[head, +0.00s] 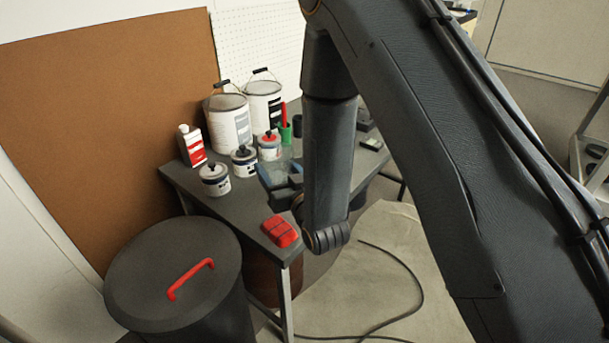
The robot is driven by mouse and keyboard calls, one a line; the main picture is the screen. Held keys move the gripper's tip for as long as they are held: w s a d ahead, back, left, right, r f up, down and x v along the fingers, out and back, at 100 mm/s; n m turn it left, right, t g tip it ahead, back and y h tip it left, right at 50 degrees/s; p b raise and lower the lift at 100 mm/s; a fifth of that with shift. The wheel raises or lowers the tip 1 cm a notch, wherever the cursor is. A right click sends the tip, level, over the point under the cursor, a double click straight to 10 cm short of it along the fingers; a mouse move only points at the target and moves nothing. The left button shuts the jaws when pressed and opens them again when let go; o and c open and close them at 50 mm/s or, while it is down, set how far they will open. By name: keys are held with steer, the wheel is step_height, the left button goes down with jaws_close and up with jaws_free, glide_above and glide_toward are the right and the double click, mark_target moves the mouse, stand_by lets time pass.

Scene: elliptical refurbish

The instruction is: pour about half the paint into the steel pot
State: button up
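My gripper (279,174) is over the dark table, partly hidden by my own forearm. Its blue-tipped fingers look apart, with something pale and clear at or just behind them. I cannot tell whether they grip it. Paint containers stand beyond and left of it: a large white pail (229,124), a second white pail (264,103), and small cans, one at the front (215,180), one in the middle (244,162) and one with a red top (269,147). I cannot pick out a steel pot; my arm covers part of the table. No paint level is visible.
A red block-like item (280,231) lies on the table's (228,206) near corner. A red-and-white bottle (191,146) stands at the left edge. A green cup (285,133) is behind the gripper. A lidded bin (172,262) stands in front; a cable (412,285) crosses the floor.

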steer(key=shift+s+a+f+n+t+b, duration=0.2)
steer(key=shift+f+n+t+b, duration=0.1)
steer(key=shift+n+b, duration=0.25)
stand_by(0.4)
